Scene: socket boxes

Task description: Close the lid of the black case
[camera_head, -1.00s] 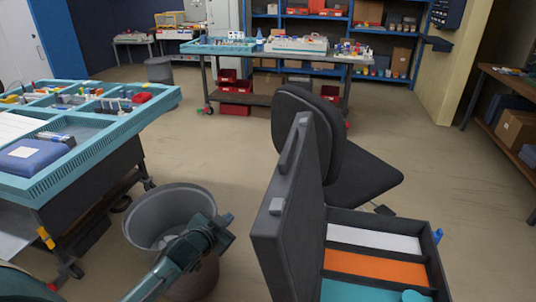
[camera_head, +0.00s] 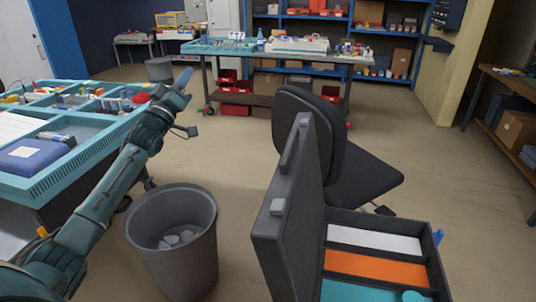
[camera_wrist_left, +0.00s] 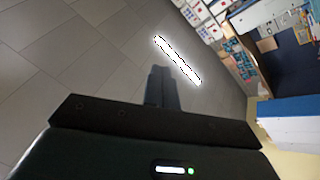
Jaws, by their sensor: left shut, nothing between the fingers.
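The black case (camera_head: 437,262) stands open at the lower right of the head view. Its lid (camera_head: 285,225) stands upright at the left side of the case, with a handle and a latch on its edge. White, orange and teal compartments show inside. My left gripper (camera_head: 183,82) is raised in the left half of the head view, to the left of the lid and apart from it. In the left wrist view its fingers (camera_wrist_left: 162,78) are together, with nothing between them. My right gripper is not in view.
A grey bin (camera_head: 172,235) stands between my left arm and the case. A black chair (camera_head: 320,150) stands close behind the lid. A teal-topped workbench (camera_head: 95,140) is at the left. Open floor lies between the bin and the chair.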

